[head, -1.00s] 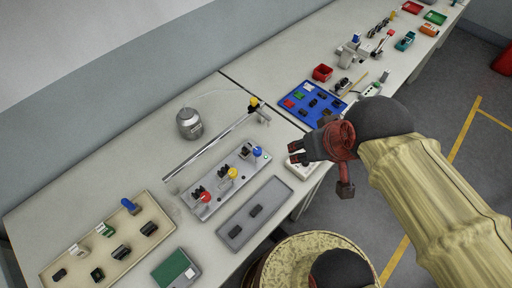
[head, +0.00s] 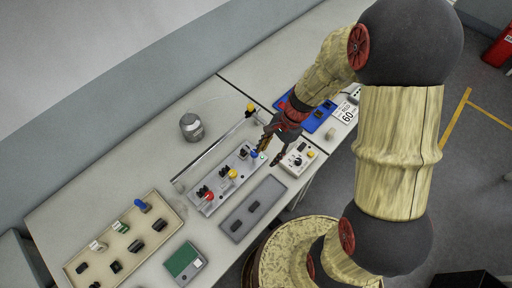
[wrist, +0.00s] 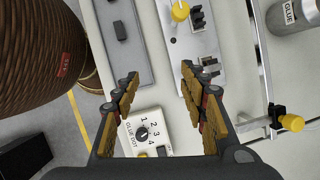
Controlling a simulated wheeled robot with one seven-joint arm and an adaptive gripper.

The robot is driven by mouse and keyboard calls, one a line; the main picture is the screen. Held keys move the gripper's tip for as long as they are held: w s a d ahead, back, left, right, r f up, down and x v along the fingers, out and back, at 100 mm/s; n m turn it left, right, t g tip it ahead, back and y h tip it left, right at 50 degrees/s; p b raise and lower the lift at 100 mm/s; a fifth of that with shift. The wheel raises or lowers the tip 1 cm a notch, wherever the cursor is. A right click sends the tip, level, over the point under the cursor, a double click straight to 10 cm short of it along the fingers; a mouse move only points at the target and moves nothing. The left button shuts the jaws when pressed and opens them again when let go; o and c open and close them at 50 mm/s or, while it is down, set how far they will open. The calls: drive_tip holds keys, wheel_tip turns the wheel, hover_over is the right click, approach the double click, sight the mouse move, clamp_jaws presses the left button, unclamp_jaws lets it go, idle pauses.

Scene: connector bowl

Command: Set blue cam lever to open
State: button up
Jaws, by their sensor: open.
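The blue cam lever (head: 254,154) is at the right end of the light grey lever panel (head: 213,192), partly covered by my gripper in the head view. The yellow lever (head: 233,174) and red lever (head: 209,196) stand to its left on the same panel. My gripper (head: 268,150) is open and empty, above the panel's right end. In the wrist view the open fingers (wrist: 160,82) show the panel (wrist: 207,45) and yellow lever (wrist: 180,12) ahead. The blue lever is not visible there, and its setting cannot be told.
A grey tray (head: 236,226) lies in front of the panel. A metal rail (head: 210,156) with a yellow knob (head: 251,108) and a silver glue jar (head: 190,126) are behind. A blue tray (head: 316,120) lies farther right.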

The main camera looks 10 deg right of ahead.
drive_tip(key=w+f+m+t, duration=0.1)
drive_tip(key=w+m+t, duration=0.1)
drive_tip(key=w+m, duration=0.4)
drive_tip(key=shift+m, duration=0.3)
drive_tip(key=shift+s+b+x, duration=0.2)
drive_tip(key=shift+b+x, duration=0.65)
drive_tip(key=shift+x, duration=3.1)
drive_tip(key=shift+a+r, duration=0.1)
drive_tip(key=shift+a, duration=0.1)
drive_tip(key=shift+c, duration=0.2)
clamp_jaws()
